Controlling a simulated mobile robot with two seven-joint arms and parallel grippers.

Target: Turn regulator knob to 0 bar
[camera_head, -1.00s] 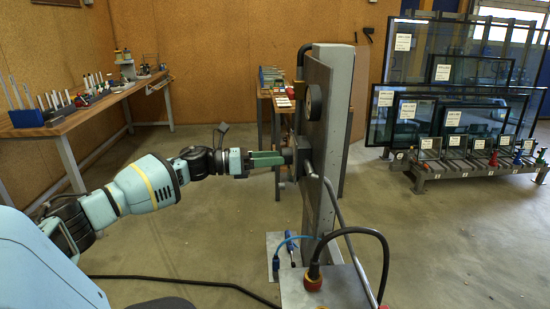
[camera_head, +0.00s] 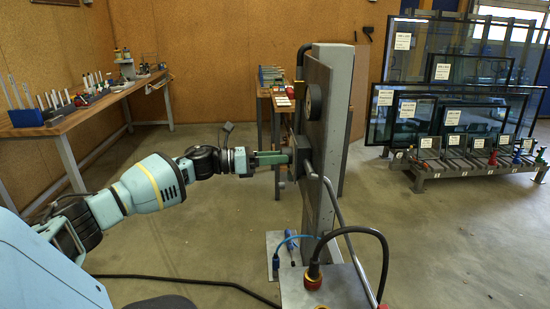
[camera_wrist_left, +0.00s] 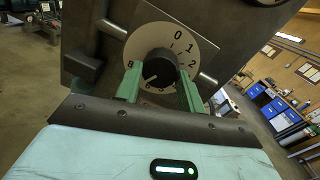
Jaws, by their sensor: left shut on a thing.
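The regulator knob (camera_wrist_left: 160,67) is black and round, on a pale dial (camera_wrist_left: 187,37) with the printed numbers 0, 1, 2 and 8 readable. A light mark on the knob points to the lower left, past the 8; the lower numbers are partly hidden. My left gripper (camera_wrist_left: 158,80) has its two green fingers on either side of the knob, shut on it. In the head view, my left gripper (camera_head: 289,156) reaches the side of the grey upright post (camera_head: 336,135), and the knob is hard to make out there. My right gripper is out of view.
A round gauge (camera_head: 314,102) sits on the post above the gripper. A pipe (camera_head: 335,205) and a black hose (camera_head: 383,250) run in front. A metal box (camera_head: 322,292) stands below. A workbench (camera_head: 75,120) is at left, and glass panes (camera_head: 455,110) stand at right.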

